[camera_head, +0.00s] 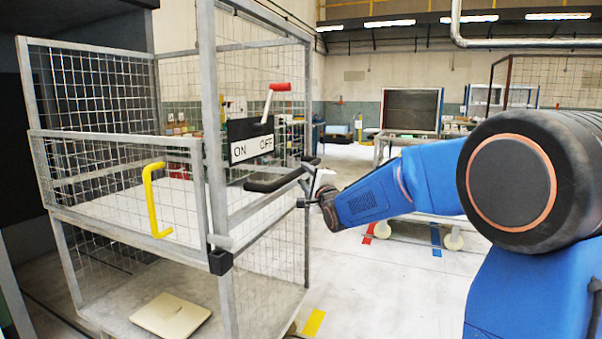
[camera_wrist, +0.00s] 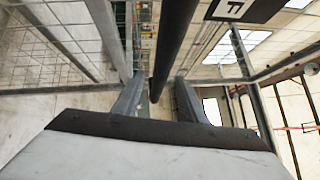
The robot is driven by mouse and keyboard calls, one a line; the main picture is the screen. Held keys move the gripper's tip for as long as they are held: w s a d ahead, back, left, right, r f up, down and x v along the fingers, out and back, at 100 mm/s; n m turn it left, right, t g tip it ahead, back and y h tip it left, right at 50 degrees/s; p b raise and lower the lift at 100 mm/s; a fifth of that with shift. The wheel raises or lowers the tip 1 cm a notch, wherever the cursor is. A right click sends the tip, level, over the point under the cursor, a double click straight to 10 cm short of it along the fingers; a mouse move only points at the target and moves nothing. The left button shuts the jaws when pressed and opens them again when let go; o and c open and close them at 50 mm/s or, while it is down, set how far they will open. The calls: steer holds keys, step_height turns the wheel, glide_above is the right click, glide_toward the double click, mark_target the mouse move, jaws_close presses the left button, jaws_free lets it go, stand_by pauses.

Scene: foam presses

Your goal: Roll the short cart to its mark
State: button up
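A grey wire-mesh cage cart (camera_head: 212,150) stands close on the left, with a lower shelf and a yellow handle (camera_head: 150,200) on its front gate. A black push bar (camera_head: 275,182) sticks out from its right side. My gripper (camera_head: 308,182) is at the right end of this bar. In the wrist view the black bar (camera_wrist: 171,45) runs between the two fingers of my gripper (camera_wrist: 158,88), with a gap visible on each side. The fingers look open and not closed on the bar. Whether this is the short cart, I cannot tell for sure.
A flat beige piece (camera_head: 170,315) lies on the lower shelf. A yellow floor strip (camera_head: 313,322) lies right of the cart. Red (camera_head: 369,233) and blue (camera_head: 436,239) strips lie beyond, near another wheeled frame.

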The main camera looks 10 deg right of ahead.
mark_target(303, 173)
steer(key=shift+w+a+r, duration=0.15)
steer(key=shift+w, duration=0.85)
steer(key=shift+w+a+r, duration=0.15)
steer(key=shift+w, duration=0.8)
jaws_close()
